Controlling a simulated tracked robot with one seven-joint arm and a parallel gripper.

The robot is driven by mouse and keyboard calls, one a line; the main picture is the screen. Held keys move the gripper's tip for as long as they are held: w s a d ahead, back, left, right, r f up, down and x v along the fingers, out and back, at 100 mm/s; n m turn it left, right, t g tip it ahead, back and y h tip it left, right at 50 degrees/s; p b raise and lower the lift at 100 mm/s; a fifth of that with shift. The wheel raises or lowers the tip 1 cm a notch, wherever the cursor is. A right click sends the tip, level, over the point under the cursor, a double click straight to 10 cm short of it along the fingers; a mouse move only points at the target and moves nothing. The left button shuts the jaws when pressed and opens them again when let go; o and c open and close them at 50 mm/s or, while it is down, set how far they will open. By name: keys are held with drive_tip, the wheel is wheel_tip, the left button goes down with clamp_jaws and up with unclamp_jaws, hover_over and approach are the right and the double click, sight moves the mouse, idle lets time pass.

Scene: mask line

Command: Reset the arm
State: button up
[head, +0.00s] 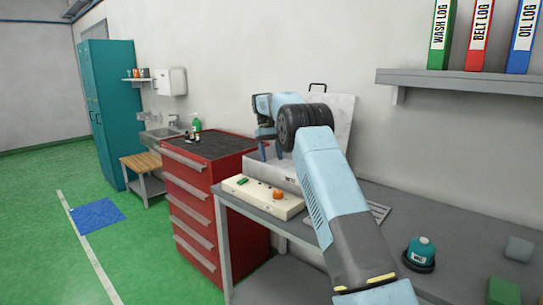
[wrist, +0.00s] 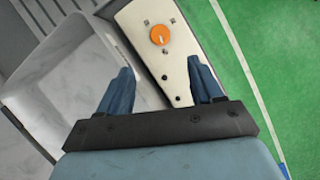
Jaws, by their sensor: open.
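My gripper (head: 271,152) is at the end of my light-blue arm, raised above the grey bench, in front of the raised lid. In the wrist view my gripper (wrist: 161,68) has its two dark-blue fingers wide apart, with nothing between them. Beyond the fingers is a cream control panel (head: 260,198) with an orange knob (head: 278,194) and a green part (head: 242,181). The knob also shows in the wrist view (wrist: 160,34), ahead of the fingers and apart from them. My arm hides part of the machine behind the panel.
A pale raised lid (head: 341,112) stands against the wall. A red drawer cabinet (head: 190,190) stands left of the bench (head: 385,262). A teal round object (head: 420,252) and a grey block (head: 518,249) are on the bench at right. A wall shelf (head: 455,82) holds three binders.

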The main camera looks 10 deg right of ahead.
drive_tip(key=s+d+r+m+t, duration=0.1)
drive_tip(key=s+r+t, duration=0.1)
drive_tip(key=s+r, duration=0.85)
drive_tip(key=s+r+t, duration=0.3)
drive_tip(key=s+r, duration=0.5)
drive_tip(key=s, duration=0.6)
drive_tip(key=s+f+t, duration=0.2)
drive_tip(key=s+f, duration=0.3)
drive_tip(key=s, duration=1)
drive_tip(key=s+f+m+t+y, duration=0.1)
drive_tip(key=s+f+t, duration=0.2)
drive_tip(key=s, duration=1.2)
wheel_tip(320, 180, down, 2)
drive_tip(key=shift+s+m, duration=0.25)
drive_tip(key=shift+m, duration=0.05)
drive_tip(key=shift+d, duration=0.1)
